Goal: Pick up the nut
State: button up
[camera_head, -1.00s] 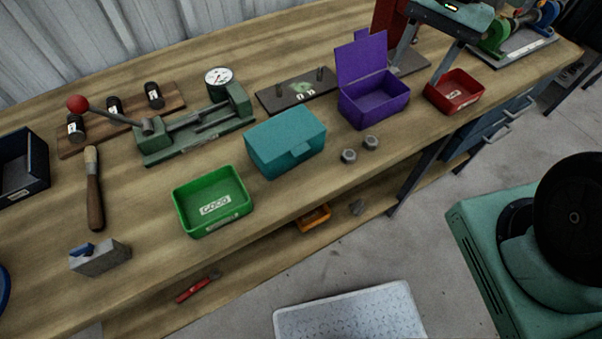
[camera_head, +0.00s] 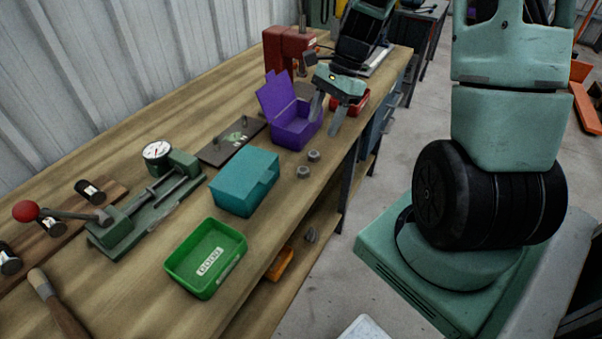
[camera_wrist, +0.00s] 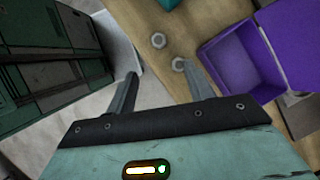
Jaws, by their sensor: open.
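Two grey hex nuts lie on the wooden bench in front of the purple box, a nearer one (camera_head: 303,172) and a farther one (camera_head: 314,156). They also show in the wrist view, one nut (camera_wrist: 158,41) beyond the fingertips and the other nut (camera_wrist: 178,64) near the right fingertip. Which one the task means, I cannot tell. My gripper (camera_head: 323,122) is open, with nothing between its fingers. It hangs by the purple box's right side, fingers pointing down. In the wrist view its fingertips (camera_wrist: 158,70) are spread apart.
The purple open-lidded box (camera_head: 296,131) stands close to my gripper, with a red bin (camera_head: 362,101) behind. A teal box (camera_head: 244,181) and green bin (camera_head: 205,259) stand left of the nuts. A toggle fixture (camera_head: 145,215) lies farther left. The bench's front edge is near the nuts.

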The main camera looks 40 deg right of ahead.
send_near(304, 169)
jog(key=x, duration=0.2)
jog(key=shift+w+f, duration=0.15)
jog(key=shift+f, duration=0.3)
jog(key=shift+p+x, duration=0.45)
jog(key=shift+x, duration=2.2)
jog(key=shift+a, duration=0.2)
jog(key=c, duration=1.1)
